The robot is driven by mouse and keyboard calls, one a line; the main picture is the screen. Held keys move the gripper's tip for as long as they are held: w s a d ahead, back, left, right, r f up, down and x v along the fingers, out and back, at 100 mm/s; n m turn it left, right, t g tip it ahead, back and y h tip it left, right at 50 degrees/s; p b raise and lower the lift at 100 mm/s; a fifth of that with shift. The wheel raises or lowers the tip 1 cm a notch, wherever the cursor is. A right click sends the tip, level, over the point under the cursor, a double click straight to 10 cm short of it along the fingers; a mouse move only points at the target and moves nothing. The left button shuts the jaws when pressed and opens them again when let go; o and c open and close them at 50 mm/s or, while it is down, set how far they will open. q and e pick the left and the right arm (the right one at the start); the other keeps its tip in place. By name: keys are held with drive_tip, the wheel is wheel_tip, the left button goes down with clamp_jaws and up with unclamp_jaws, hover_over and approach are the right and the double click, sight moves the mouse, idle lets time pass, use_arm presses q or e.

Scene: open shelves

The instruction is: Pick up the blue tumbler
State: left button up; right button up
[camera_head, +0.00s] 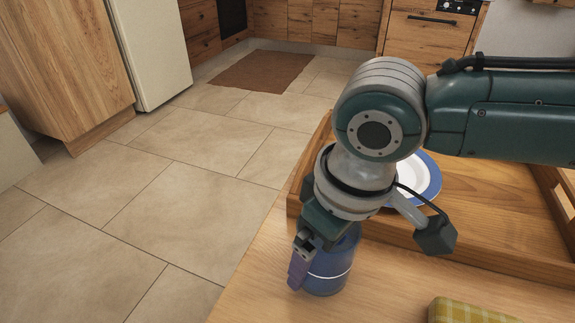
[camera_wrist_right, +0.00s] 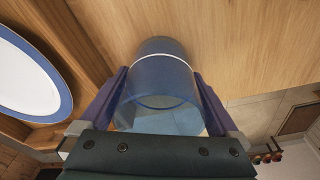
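The blue tumbler (camera_head: 333,272) is translucent with a pale band and stands on the wooden table near its left edge. My right gripper (camera_head: 318,262) comes down over it, with one purple finger showing along the tumbler's left side. In the right wrist view the tumbler (camera_wrist_right: 160,72) lies between the two purple fingers of the right gripper (camera_wrist_right: 161,75). I see no clear gap on either side, but I cannot tell whether the fingers press on it. The gripper hides the tumbler's upper part in the head view. My left gripper is not in view.
A wooden tray (camera_head: 470,261) sits behind the tumbler, holding a white plate with a blue rim (camera_head: 428,180). The plate also shows in the wrist view (camera_wrist_right: 30,80). A yellow checked item (camera_head: 468,311) lies at the front right. Open floor lies left of the table (camera_head: 240,307).

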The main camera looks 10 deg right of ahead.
drive_tip(key=c, duration=1.3)
